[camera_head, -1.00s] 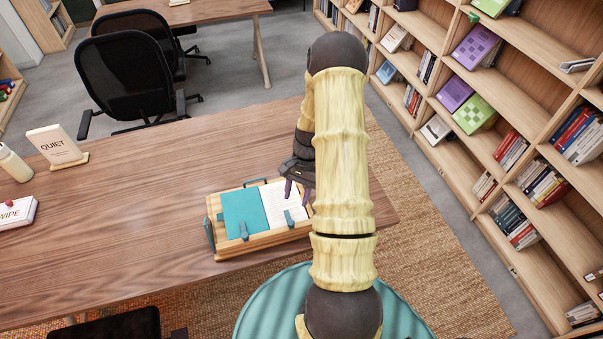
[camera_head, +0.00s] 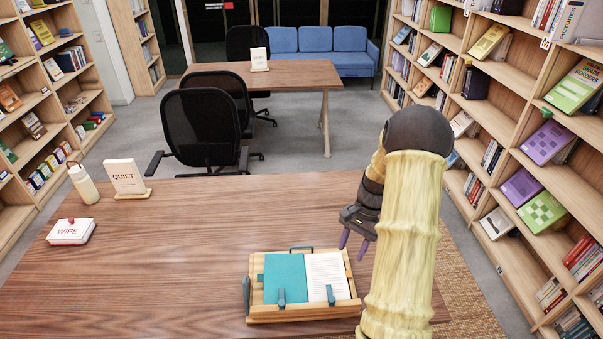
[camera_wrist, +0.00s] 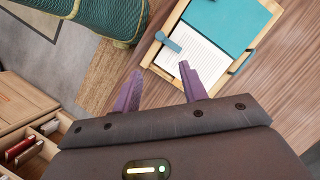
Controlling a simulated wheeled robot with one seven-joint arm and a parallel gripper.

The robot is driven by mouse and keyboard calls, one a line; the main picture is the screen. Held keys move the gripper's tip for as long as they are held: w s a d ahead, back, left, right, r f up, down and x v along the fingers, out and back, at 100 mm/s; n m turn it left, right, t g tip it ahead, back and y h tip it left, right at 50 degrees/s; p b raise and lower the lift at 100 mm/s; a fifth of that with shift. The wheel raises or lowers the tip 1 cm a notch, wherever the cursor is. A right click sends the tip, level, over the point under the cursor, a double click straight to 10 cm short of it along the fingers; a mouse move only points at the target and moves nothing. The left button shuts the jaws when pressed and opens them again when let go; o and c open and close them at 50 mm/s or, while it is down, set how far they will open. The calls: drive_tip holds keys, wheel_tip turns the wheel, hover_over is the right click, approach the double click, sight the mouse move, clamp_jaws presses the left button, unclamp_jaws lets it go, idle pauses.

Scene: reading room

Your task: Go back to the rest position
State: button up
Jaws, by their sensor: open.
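My gripper (camera_head: 354,241) is open and empty, with its purple fingers above the right side of the wooden table (camera_head: 190,240). In the head view it is above and to the right of a wooden book stand (camera_head: 290,313). The stand holds an open book (camera_head: 327,277) with a teal cover side and a printed white page, held by clips. In the wrist view, the fingers (camera_wrist: 158,85) are spread with nothing between them, and the book stand (camera_wrist: 170,22) is beyond their tips. My arm covers the table's right end.
A QUIET sign (camera_head: 125,178), a cream bottle (camera_head: 84,184) and a WIPE box (camera_head: 71,231) stand at the table's left. Black chairs (camera_head: 200,125) are behind it. A tall bookshelf (camera_head: 525,100) runs along the right. The table's middle is clear.

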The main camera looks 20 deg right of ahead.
drive_tip(key=s+a+r+n+t+h, duration=0.2)
drive_tip(key=s+a+r+n, duration=0.3)
drive_tip(key=a, duration=0.4)
drive_tip(key=s+a+r+n+t+h, duration=0.1)
drive_tip(key=s+a+r+n+t, duration=0.1)
drive_tip(key=s+a+r+n, duration=0.2)
drive_tip(key=a+r+n, duration=0.3)
drive_tip(key=a, duration=0.2)
drive_tip(key=shift+s+a+r+t+h, duration=0.2)
drive_tip(key=shift+s+r+t+h, duration=0.05)
drive_tip(key=shift+s+t+h, duration=0.15)
drive_tip(key=shift+c, duration=0.7)
